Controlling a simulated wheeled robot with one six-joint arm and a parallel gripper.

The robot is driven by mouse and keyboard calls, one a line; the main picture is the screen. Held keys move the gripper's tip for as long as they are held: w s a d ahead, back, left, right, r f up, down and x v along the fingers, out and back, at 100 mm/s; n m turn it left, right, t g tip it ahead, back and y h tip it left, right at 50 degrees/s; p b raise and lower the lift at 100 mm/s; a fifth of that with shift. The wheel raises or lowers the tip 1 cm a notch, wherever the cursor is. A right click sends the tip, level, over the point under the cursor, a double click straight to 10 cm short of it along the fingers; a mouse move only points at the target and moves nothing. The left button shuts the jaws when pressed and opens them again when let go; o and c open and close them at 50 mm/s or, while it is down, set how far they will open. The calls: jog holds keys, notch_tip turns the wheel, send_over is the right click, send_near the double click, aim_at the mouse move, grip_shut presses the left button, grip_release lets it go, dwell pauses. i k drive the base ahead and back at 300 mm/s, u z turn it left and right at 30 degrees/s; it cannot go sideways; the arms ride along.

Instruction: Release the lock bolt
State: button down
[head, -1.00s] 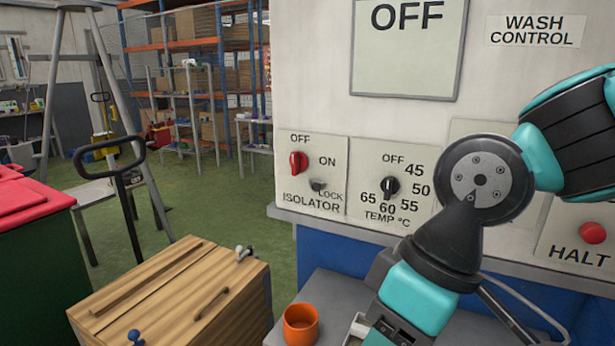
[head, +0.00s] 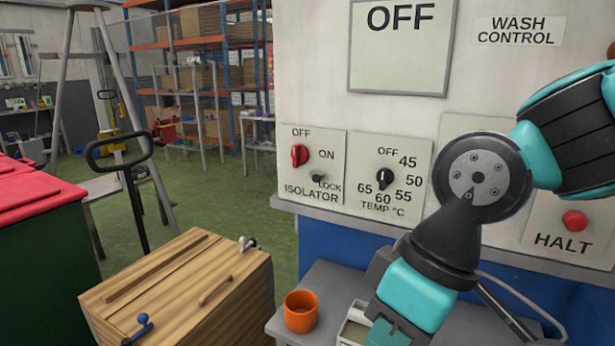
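No part is labelled as a lock bolt, and I cannot tell for sure which part it is. A blue knobbed lever (head: 138,331) lies at the front left of a wooden box top (head: 165,297). A grey metal fitting (head: 247,243) sits at the box's back right corner. On the wall, the isolator panel (head: 312,138) has a red knob (head: 299,156) near OFF and a small dark lever (head: 318,179) beside the word LOCK. My arm comes in from the right and reaches down past the bottom edge. My gripper's fingertips are out of view.
An orange cup (head: 300,312) and a pale tray (head: 353,326) stand on a grey bench right of the box. A red-lidded green bin (head: 45,235) and a dark looped handle (head: 118,150) are at left. A red HALT button (head: 573,221) is at right. Green floor lies open behind.

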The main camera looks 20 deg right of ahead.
aim_at(316, 178)
jog(key=k, duration=0.5)
jog(key=u, duration=0.4)
jog(key=i, duration=1.35)
jog(key=z, duration=0.1)
